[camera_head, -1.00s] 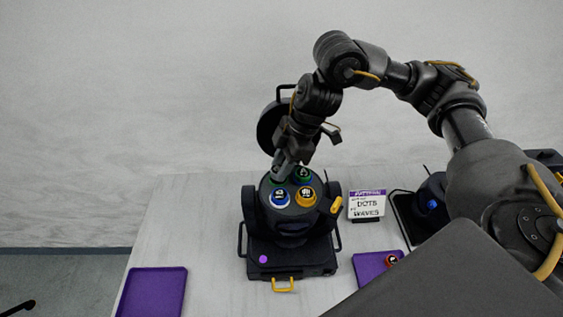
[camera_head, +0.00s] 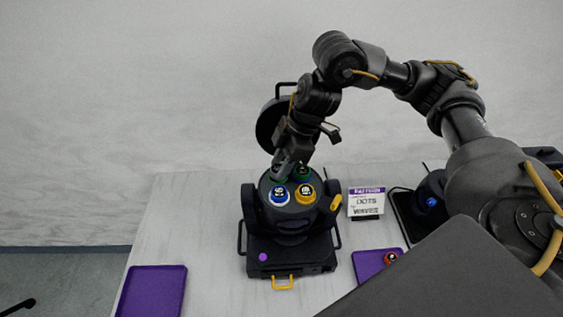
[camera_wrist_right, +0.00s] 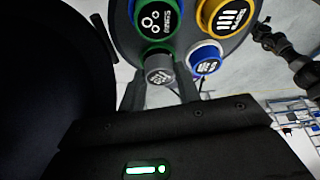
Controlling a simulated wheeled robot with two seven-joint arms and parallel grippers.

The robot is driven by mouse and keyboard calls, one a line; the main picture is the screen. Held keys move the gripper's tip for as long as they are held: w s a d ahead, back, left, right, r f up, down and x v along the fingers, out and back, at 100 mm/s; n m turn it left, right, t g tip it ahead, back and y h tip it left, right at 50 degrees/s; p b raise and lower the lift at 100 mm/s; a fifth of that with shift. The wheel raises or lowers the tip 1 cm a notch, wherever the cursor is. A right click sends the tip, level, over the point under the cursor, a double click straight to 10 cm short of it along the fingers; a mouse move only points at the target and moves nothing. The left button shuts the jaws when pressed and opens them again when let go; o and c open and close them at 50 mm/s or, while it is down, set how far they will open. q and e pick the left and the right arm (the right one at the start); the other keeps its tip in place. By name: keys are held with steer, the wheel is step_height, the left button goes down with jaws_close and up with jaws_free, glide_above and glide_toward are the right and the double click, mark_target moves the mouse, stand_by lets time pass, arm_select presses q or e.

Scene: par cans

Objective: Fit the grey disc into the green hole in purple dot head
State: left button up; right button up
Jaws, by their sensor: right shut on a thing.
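The purple dot head is a black lamp head (camera_head: 292,222) on a black base with a purple dot (camera_head: 263,257). Its face carries a blue disc (camera_head: 279,195), a yellow disc (camera_head: 305,194) and a green-ringed disc (camera_wrist_right: 155,18). My right gripper (camera_head: 283,172) points down at the back left of the face. In the right wrist view its fingers are shut on the grey disc (camera_wrist_right: 159,71). The green hole's rim (camera_wrist_right: 146,48) shows behind the disc, at its upper left. I cannot tell whether the disc is inside the hole. My left gripper is not in view.
A sign reading dots and waves (camera_head: 366,202) stands right of the head. A second dark head (camera_head: 431,202) stands farther right, partly hidden by my arm.

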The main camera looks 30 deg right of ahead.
steer(key=shift+f, duration=0.5)
steer(key=o, duration=1)
steer(key=shift+o, duration=0.2)
steer(key=shift+r, duration=0.15)
steer(key=b+v, duration=0.1)
steer(key=v, duration=0.9)
steer(key=shift+r+b, duration=0.3)
steer(key=shift+d, duration=0.15)
